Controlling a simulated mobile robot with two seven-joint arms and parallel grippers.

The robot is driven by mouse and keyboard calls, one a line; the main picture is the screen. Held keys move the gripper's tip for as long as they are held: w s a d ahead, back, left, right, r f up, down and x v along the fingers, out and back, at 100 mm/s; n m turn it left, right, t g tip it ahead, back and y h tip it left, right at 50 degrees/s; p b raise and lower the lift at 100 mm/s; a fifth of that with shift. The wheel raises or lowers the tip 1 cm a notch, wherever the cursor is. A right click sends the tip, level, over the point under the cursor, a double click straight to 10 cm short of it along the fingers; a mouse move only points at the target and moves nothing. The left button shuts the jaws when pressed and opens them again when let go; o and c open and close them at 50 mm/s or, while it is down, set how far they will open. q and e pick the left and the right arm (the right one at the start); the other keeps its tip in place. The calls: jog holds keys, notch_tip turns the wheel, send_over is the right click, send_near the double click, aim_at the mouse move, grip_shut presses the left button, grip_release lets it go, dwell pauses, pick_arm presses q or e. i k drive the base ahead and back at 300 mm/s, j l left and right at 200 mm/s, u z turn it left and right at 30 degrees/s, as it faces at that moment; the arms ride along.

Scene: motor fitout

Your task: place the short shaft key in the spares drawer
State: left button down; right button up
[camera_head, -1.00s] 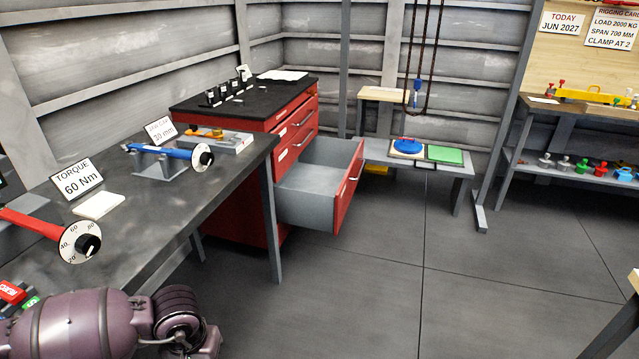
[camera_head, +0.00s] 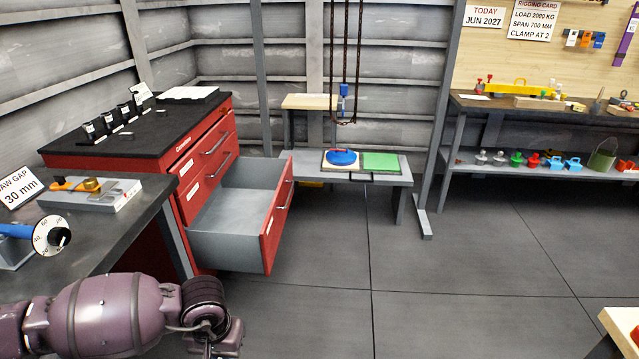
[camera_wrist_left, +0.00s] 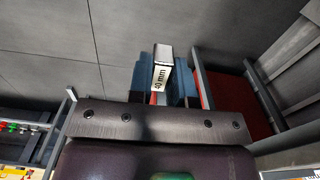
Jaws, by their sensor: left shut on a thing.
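A small block with a white face labelled "40 mm" (camera_wrist_left: 161,76), which I take as the shaft key, is held between the blue-grey fingers of my left gripper (camera_wrist_left: 160,92) in the left wrist view. In the head view my left gripper (camera_head: 212,346) is at the bottom edge, in front of the cabinet, and its fingertips and the key cannot be made out. The open grey drawer (camera_head: 232,250) with a red front sticks out of the red cabinet, beyond the gripper. Its visible inside looks empty. Its label is too small to read. My right gripper is out of view.
A dark workbench (camera_head: 110,215) with a gauge and fixture is at left. The cabinet top (camera_head: 75,145) holds several small black stands. A low grey bench (camera_head: 395,178) with a blue round item and green pad stands behind the drawer.

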aim_at(257, 221)
jog(key=i, duration=1.05)
jog(key=i+l, duration=0.15)
jog(key=i, duration=0.9)
jog(key=i+u, duration=0.1)
jog(key=i, duration=0.95)
